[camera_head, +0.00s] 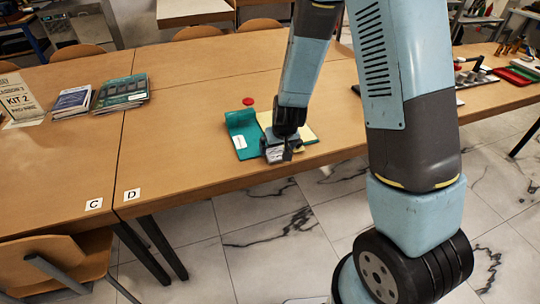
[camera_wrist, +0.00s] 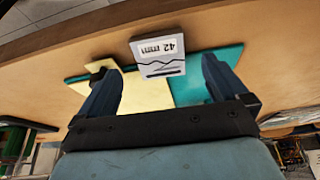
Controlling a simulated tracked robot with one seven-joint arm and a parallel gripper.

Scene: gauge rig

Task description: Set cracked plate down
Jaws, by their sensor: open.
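The fingers are open. The plate appears to rest over a pale yellow sheet (camera_wrist: 140,92) and a teal folder (camera_wrist: 222,55). In the head view my gripper (camera_head: 284,150) is low over the table's front part and hides most of the plate. The teal folder (camera_head: 240,128) and yellow sheet (camera_head: 304,134) show around it.
A red disc (camera_head: 248,101) lies behind the folder on the wooden table (camera_head: 190,120). Trays (camera_head: 515,76) lie at far right. The table's front edge is close to my gripper. The table left of the folder is clear.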

